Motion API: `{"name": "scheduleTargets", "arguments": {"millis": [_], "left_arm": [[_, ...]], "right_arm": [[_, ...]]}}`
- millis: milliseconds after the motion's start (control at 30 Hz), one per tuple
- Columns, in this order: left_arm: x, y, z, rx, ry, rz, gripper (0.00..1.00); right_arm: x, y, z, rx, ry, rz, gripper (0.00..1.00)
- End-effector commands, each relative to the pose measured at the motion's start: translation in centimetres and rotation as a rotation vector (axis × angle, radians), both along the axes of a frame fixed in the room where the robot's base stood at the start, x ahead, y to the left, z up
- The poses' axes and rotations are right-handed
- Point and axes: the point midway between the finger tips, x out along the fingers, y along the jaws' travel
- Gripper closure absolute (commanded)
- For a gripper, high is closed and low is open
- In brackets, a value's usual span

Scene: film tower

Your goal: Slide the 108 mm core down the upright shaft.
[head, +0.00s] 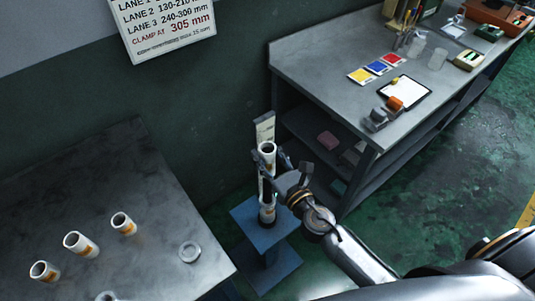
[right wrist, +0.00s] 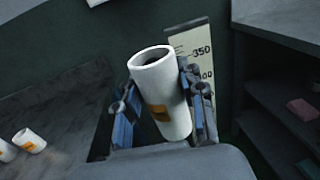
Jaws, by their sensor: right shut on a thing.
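My right gripper (head: 271,168) is shut on a white core with an orange label (head: 267,150), held over the blue stand (head: 252,222). In the right wrist view, the core (right wrist: 161,95) sits between the blue-padded fingers (right wrist: 163,118), its open top facing the camera. My left gripper is not in view.
A graduated scale (head: 264,128) rises right behind the held core. Several white cores, one of them here (head: 80,243), and a grey ring (head: 189,252) stand on the left table (head: 150,200). A workbench (head: 330,65) with cards and a clipboard is at the right.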

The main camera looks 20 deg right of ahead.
Motion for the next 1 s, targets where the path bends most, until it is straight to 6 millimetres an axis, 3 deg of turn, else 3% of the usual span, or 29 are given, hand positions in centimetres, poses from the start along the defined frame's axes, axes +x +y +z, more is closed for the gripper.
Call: {"name": "scheduleTargets", "arguments": {"millis": [33, 1000], "left_arm": [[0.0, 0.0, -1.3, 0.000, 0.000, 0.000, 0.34], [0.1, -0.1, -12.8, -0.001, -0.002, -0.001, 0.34]], "right_arm": [[0.0, 0.0, -1.3, 0.000, 0.000, 0.000, 0.93], [0.0, 0.0, -12.9, 0.000, 0.000, -0.001, 0.93]]}}
